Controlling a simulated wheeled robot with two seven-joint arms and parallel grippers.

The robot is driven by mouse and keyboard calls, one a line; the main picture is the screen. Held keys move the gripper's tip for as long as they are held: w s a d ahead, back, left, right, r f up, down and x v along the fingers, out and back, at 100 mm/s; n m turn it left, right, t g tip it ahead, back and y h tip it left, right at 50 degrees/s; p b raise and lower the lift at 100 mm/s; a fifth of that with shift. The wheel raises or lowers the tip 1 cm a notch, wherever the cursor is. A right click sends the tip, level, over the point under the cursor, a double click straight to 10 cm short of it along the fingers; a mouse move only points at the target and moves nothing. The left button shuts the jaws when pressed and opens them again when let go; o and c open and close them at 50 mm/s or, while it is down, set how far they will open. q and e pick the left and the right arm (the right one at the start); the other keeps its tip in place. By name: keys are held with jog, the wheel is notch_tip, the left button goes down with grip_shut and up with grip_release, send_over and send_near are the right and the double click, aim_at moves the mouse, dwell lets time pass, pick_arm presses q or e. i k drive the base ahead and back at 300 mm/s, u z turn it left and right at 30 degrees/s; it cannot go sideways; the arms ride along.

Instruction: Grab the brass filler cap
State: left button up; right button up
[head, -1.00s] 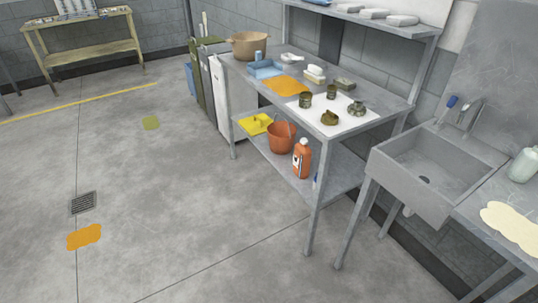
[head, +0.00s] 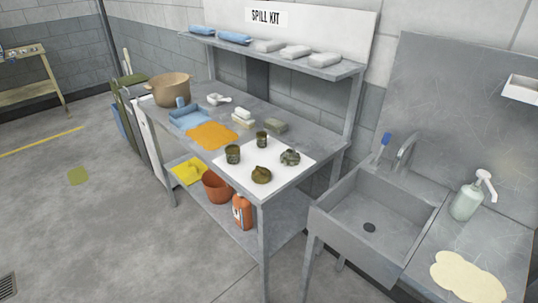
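Several small metal parts stand on a white sheet (head: 287,175) on the grey workbench. A low, round, brownish-brass part with a raised top (head: 261,175) sits near the sheet's front edge and looks like the brass filler cap. A dark ribbed cylinder (head: 232,154) stands to its left, a smaller dark cylinder (head: 262,139) behind it, and a grey metal fitting (head: 290,157) to its right. The parts are stained dark, so their metal is hard to tell. Neither of my grippers is in view.
An orange cloth (head: 212,135), a blue tray (head: 190,118) and a tan pot (head: 169,90) share the bench. A shelf (head: 330,72) overhangs its back. A sink (head: 345,232) stands to the right. Floor at the left is open.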

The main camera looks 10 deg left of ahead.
aim_at(260, 175)
jog(key=i, duration=0.8)
jog(key=u, duration=1.7)
